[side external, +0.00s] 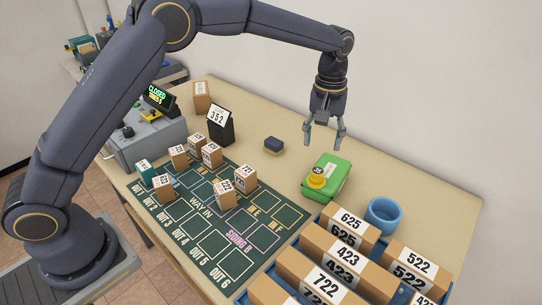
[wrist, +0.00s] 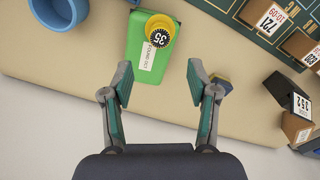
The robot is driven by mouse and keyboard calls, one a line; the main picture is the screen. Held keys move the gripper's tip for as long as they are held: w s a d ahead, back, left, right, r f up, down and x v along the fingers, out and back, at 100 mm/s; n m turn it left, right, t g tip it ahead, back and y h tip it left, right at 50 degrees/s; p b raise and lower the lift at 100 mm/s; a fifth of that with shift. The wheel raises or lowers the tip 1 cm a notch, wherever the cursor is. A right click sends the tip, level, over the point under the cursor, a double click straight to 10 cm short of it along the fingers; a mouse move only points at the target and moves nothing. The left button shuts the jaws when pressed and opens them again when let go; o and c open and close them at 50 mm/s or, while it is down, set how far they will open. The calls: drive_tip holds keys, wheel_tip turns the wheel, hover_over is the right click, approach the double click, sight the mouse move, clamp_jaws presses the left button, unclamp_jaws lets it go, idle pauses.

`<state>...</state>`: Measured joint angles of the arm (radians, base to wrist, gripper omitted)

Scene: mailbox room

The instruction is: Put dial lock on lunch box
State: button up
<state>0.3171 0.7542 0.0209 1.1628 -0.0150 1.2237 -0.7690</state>
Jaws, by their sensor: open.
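The green lunch box (side external: 338,185) lies on the table right of centre in the side view, and near the top of the wrist view (wrist: 140,62). A white label is on its top. The yellow dial lock (side external: 315,181), with a black dial reading 35, appears to rest on the box top at its near end; it also shows in the wrist view (wrist: 164,22). My gripper (side external: 325,138) is open and empty, above and behind the box, with fingers pointing down. In the wrist view the fingers (wrist: 159,72) stand apart, with the label end of the box ahead between them.
A blue cup (side external: 383,216) stands right of the lunch box. Numbered cartons in a blue crate (side external: 324,215) fill the front right. A dark blue block (side external: 273,145) lies to the left. A green sorting mat (side external: 205,235) holds several small boxes. The back right tabletop is clear.

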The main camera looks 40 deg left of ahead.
drive_tip(key=s+a+r+m+t, duration=0.3)
drive_tip(key=s+a+r, duration=0.7)
drive_tip(key=s+r, duration=0.45)
drive_tip(key=s+a+f+m+t, duration=0.1)
drive_tip(key=s+a, duration=0.2)
drive_tip(key=s, duration=0.5)
drive_tip(key=s+a+f+m+t, duration=0.1)
drive_tip(key=s+a+f, duration=0.1)
drive_tip(key=s, duration=0.6)
drive_tip(key=shift+a+t, duration=0.3)
drive_tip(key=shift+a, duration=0.2)
